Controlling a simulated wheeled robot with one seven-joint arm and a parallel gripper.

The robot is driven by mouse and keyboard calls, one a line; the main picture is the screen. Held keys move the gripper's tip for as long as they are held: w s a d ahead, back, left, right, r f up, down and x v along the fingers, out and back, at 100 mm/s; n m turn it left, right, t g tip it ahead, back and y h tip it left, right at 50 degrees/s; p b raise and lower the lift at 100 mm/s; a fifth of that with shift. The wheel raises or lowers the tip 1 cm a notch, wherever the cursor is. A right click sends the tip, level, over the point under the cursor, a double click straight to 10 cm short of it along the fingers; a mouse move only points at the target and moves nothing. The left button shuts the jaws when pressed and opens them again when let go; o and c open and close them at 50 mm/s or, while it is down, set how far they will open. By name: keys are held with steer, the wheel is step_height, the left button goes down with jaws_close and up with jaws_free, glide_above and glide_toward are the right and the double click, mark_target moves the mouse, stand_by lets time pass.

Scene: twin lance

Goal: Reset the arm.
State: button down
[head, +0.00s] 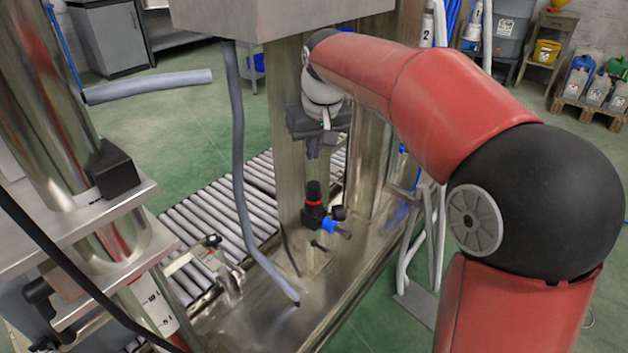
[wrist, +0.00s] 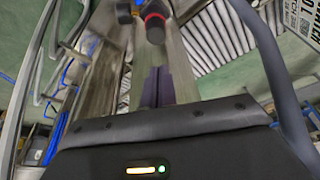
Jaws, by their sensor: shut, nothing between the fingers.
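My red and black arm reaches in from the right in the head view and bends down at its far end. My gripper (head: 313,148) points down in front of a steel column, above the metal machine bed. Its purple-grey fingers are together with nothing between them. In the wrist view the fingers of my gripper (wrist: 157,88) show close together past the dark wrist housing. A black regulator with a red ring (head: 314,205) stands on the bed below the gripper, apart from it; it also shows in the wrist view (wrist: 154,22).
A grey hose (head: 238,150) hangs left of the gripper down to the bed. A roller conveyor (head: 215,220) runs behind. A steel box (head: 270,15) overhangs above. White pipes (head: 428,235) stand right of the bed. Green floor (head: 185,125) is open at the back left.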

stand_by(0.4)
steer(key=s+d+m+t+h, duration=0.1)
steer(key=s+d, duration=0.4)
steer(key=s, duration=0.3)
steer(key=s+d+m, duration=0.1)
steer(key=s+d, duration=0.5)
steer(key=s, duration=0.2)
steer(key=s+d+f+m, duration=0.1)
steer(key=s+d+f, duration=0.1)
steer(key=s, duration=0.3)
steer(key=s+d+f+m+t, duration=0.1)
steer(key=s+d+f, duration=0.1)
steer(key=s+f, duration=0.2)
steer(key=shift+s+d+f, duration=0.3)
steer(key=shift+s+d, duration=0.1)
steer(key=shift+s, duration=0.7)
